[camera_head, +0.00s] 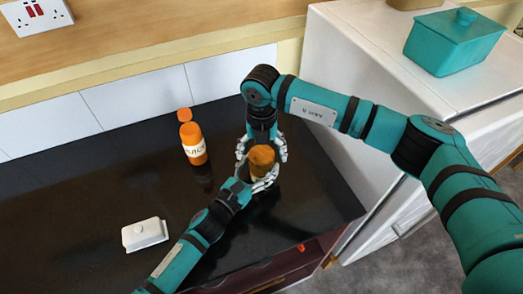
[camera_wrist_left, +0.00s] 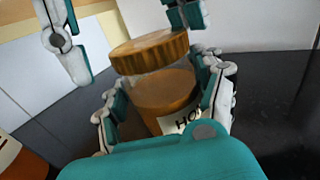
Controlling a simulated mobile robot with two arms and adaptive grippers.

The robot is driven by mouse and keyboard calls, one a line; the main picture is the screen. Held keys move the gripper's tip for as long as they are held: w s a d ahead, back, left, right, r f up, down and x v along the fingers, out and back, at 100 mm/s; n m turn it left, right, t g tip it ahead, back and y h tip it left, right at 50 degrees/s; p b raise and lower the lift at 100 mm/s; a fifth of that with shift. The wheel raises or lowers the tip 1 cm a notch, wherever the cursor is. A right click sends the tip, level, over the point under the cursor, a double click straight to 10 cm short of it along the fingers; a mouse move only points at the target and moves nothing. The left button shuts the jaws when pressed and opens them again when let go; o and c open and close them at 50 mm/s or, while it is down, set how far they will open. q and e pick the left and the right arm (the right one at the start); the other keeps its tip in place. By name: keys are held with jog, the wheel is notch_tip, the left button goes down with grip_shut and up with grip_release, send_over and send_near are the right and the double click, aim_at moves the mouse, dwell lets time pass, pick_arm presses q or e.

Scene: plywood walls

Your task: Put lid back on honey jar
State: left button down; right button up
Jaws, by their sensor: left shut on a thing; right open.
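The honey jar (camera_wrist_left: 160,92) is amber with a white label reading "HO". My left gripper (camera_wrist_left: 165,108) is shut on its body, one finger on each side, and it also shows in the head view (camera_head: 262,180). The orange-brown ribbed lid (camera_wrist_left: 150,52) is on top of the jar mouth; it also shows in the head view (camera_head: 262,155). I cannot tell if it is fully seated. My right gripper (camera_head: 261,148) is open above the jar, its fingers spread to either side of the lid; they also show in the wrist view (camera_wrist_left: 125,35).
An orange juice bottle (camera_head: 194,146) stands on the black counter (camera_head: 80,200) to the left, near the white tiles. A white butter dish (camera_head: 144,235) is at front left. A white appliance (camera_head: 350,60) bearing a teal lidded box (camera_head: 453,43) borders the counter on the right.

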pick_arm(q)
jog(key=shift+c, duration=0.3)
grip_release()
pick_arm(e)
notch_tip(320, 180, up, 12)
dwell(0.4)
pick_arm(q)
jog(key=v, duration=1.2)
jog(key=shift+r, duration=0.1)
